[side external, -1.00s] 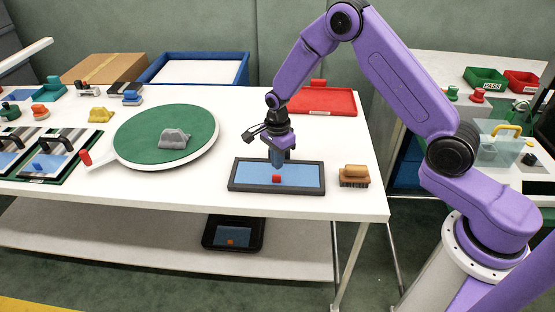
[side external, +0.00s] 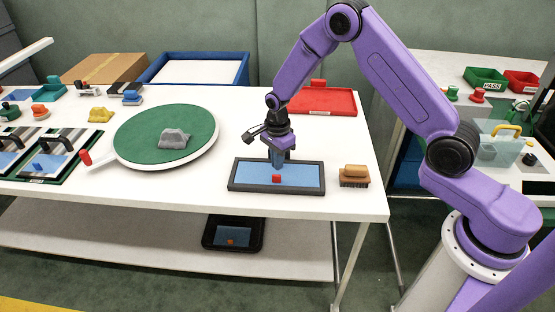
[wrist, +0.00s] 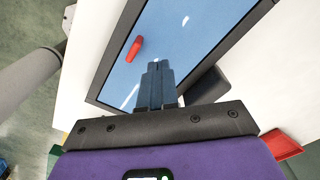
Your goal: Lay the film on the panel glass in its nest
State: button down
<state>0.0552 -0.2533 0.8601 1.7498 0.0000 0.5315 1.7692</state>
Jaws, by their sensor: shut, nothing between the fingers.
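A dark-framed nest (side external: 232,176) lies on the white table and holds a flat blue sheet (side external: 302,176) with a small red tab (side external: 276,179). I cannot tell film from panel glass within the blue surface. The wrist view shows the blue surface (wrist: 170,48) with white streaks, and the red tab (wrist: 135,49) beside my fingertips. My gripper (side external: 277,163) points down over the nest, just behind the red tab. In the wrist view, my gripper (wrist: 156,66) has its blue fingers together, with nothing between them. I cannot tell whether the fingertips touch the sheet.
A wooden brush (side external: 354,176) lies right of the nest, near the table's edge. A green round turntable (side external: 150,125) with a grey block (side external: 174,139) stands left. A red tray (side external: 335,101) is behind. A black tray (side external: 209,232) with a blue sheet sits on the lower shelf.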

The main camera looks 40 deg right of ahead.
jog(key=shift+f, duration=1.15)
jog(key=shift+r, duration=3)
notch_tip(320, 180, up, 16)
jog(key=s+a+r+n, duration=0.1)
jog(key=s+a+n, duration=0.1)
jog(key=s+n, duration=0.6)
jog(key=s+a+r+n, duration=0.2)
jog(key=s+n, duration=0.5)
jog(key=s, duration=0.2)
jog(key=s+d+f+n, duration=0.1)
jog(key=s+d+n, duration=0.2)
jog(key=s+n, duration=0.4)
jog(key=s+d+f+n, duration=0.2)
jog(key=s+n, duration=0.6)
jog(key=s, duration=0.4)
jog(key=shift+d+n, duration=0.3)
jog(key=shift+d, duration=0.1)
